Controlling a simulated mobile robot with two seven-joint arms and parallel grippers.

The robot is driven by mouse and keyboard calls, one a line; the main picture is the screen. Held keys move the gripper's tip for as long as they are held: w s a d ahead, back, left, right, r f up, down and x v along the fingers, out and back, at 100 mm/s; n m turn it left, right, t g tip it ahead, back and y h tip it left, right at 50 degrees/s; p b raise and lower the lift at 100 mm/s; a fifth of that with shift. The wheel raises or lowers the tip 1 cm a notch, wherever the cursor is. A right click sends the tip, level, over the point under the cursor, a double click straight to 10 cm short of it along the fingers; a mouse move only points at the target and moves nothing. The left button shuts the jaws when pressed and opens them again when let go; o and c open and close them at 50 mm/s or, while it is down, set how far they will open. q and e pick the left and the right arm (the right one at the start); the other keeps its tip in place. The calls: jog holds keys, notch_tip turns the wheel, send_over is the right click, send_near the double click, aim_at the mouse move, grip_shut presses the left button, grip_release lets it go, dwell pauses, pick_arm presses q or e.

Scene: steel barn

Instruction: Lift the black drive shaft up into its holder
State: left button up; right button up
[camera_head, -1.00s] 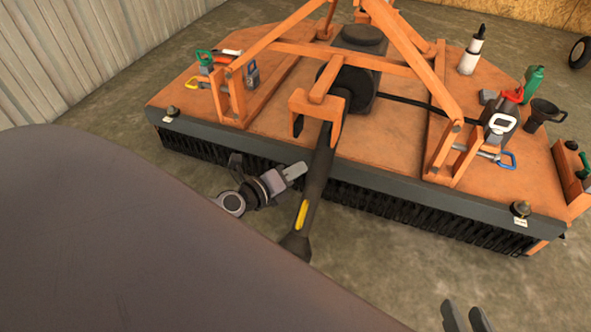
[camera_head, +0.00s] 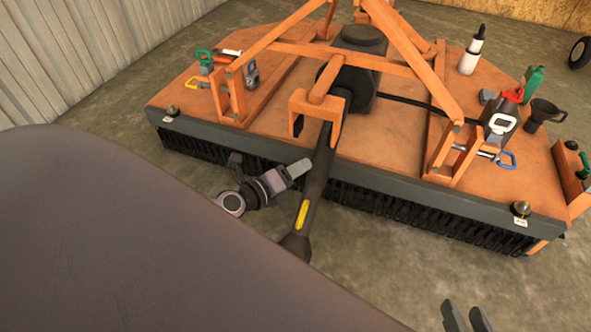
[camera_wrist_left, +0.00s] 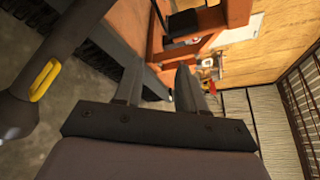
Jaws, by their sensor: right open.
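The black drive shaft (camera_head: 318,180) with a yellow label slopes from the gearbox of the orange machine down towards the floor; its lower end is partly hidden by my own body. An orange hooked bracket (camera_head: 299,103), which looks like the holder, stands at the shaft's upper part; whether the shaft touches it I cannot tell. My left gripper (camera_head: 299,168) is just left of the shaft at mid-length. In the left wrist view its fingers (camera_wrist_left: 158,85) are apart and empty, with the shaft (camera_wrist_left: 68,38) outside them to the left. My right gripper (camera_head: 467,317) is open and empty at the bottom edge.
The orange deck (camera_head: 400,135) has a dark front beam (camera_head: 410,197) and brush close behind my left gripper. Floor in front of the right side is clear.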

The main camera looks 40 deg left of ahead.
pick_arm(q)
jog(key=v, duration=0.7)
dwell(0.4)
jog(key=shift+s, duration=0.1)
